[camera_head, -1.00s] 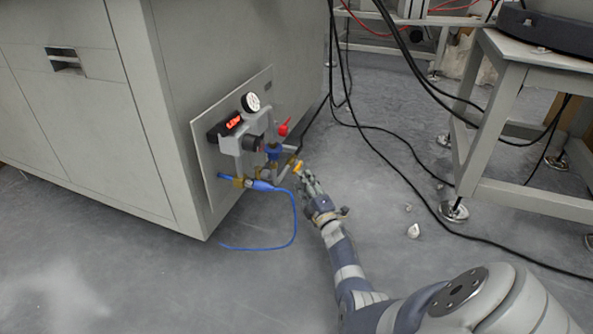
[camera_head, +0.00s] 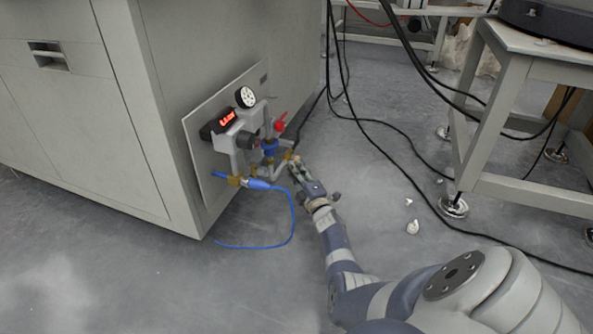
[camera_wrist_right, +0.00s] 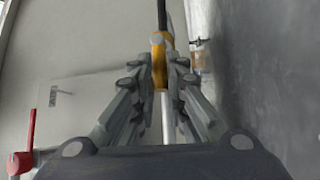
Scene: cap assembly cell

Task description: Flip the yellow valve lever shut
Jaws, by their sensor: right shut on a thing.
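The yellow valve lever (camera_wrist_right: 159,62) shows in the right wrist view between the fingertips of my right gripper (camera_wrist_right: 160,75), which is shut on it. In the head view my right gripper (camera_head: 296,163) reaches up to the pipework on the side panel. There its fingers mostly hide the lever. A brass fitting (camera_head: 289,155) shows just at the fingertips. My left gripper is not in view.
The panel (camera_head: 196,150) on the grey cabinet carries a round gauge (camera_head: 246,97), a red digital display (camera_head: 227,117), a red lever (camera_head: 280,123) and a blue hose (camera_head: 292,215). Black cables (camera_head: 400,165) lie on the floor. A table frame (camera_head: 510,192) stands at right.

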